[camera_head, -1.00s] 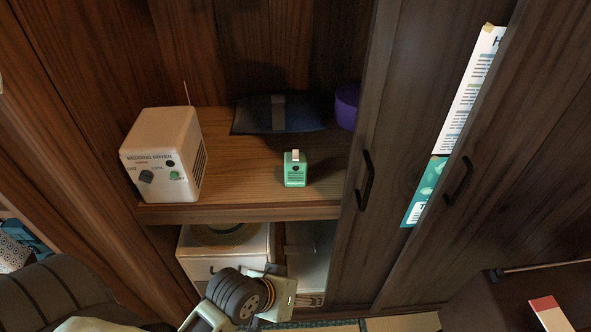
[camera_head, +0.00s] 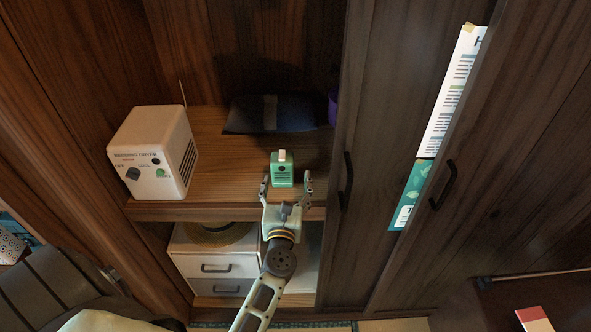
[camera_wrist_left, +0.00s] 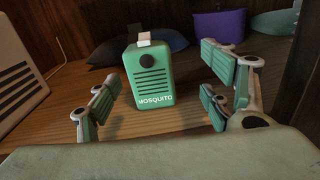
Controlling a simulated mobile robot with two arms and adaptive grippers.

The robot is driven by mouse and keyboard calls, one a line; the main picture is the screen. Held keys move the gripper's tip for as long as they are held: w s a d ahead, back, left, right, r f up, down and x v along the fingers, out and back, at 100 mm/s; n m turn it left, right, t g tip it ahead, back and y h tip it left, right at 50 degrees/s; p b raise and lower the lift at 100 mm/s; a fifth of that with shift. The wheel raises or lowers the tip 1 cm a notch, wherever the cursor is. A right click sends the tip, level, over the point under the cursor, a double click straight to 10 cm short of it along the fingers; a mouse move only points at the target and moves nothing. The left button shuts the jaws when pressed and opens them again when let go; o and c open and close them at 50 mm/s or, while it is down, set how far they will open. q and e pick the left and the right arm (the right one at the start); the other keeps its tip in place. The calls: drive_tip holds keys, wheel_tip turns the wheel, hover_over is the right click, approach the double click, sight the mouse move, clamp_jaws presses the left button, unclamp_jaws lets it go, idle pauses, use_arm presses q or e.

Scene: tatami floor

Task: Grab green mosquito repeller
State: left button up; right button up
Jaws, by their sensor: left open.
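The green mosquito repeller (camera_head: 282,170) stands upright on the wooden shelf (camera_head: 225,165) of the open cabinet. It is a small green box with a white tab on top. In the left wrist view the repeller (camera_wrist_left: 149,78) shows its vents, a dark round knob and the word MOSQUITO. My left gripper (camera_head: 286,184) is open in front of it at the shelf's front edge. In the left wrist view the open fingers (camera_wrist_left: 160,98) stand to the left and right of the repeller, nearer the camera, with gaps on both sides. My right gripper is not in view.
A white bedding dryer (camera_head: 153,155) stands on the shelf at the left. A dark cushion (camera_head: 270,115) lies behind the repeller, with a purple object (camera_head: 332,108) to its right. A cabinet door (camera_head: 375,200) closes off the right side. Drawers (camera_head: 215,266) and a straw hat stand below.

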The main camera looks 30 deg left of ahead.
sight(282, 172)
use_arm(q)
drive_tip(key=shift+w+a+n, duration=0.4)
drive_tip(key=shift+w+a, duration=0.05)
drive_tip(key=shift+w, duration=0.2)
drive_tip(key=w+a+p, duration=0.1)
drive_tip(key=w+a, duration=0.2)
drive_tip(key=w, duration=0.1)
drive_tip(key=shift+a+f, duration=0.1)
drive_tip(key=shift+a, duration=0.25)
drive_tip(key=shift+w+a+f+p, duration=0.1)
drive_tip(key=shift+w+a+p, duration=0.1)
drive_tip(key=shift+w+p, duration=0.1)
drive_tip(key=shift+w+a, duration=0.1)
drive_tip(key=shift+w, duration=0.05)
drive_tip(key=shift+c, duration=0.3)
drive_tip(key=c, duration=1.1)
drive_tip(key=shift+c, duration=0.8)
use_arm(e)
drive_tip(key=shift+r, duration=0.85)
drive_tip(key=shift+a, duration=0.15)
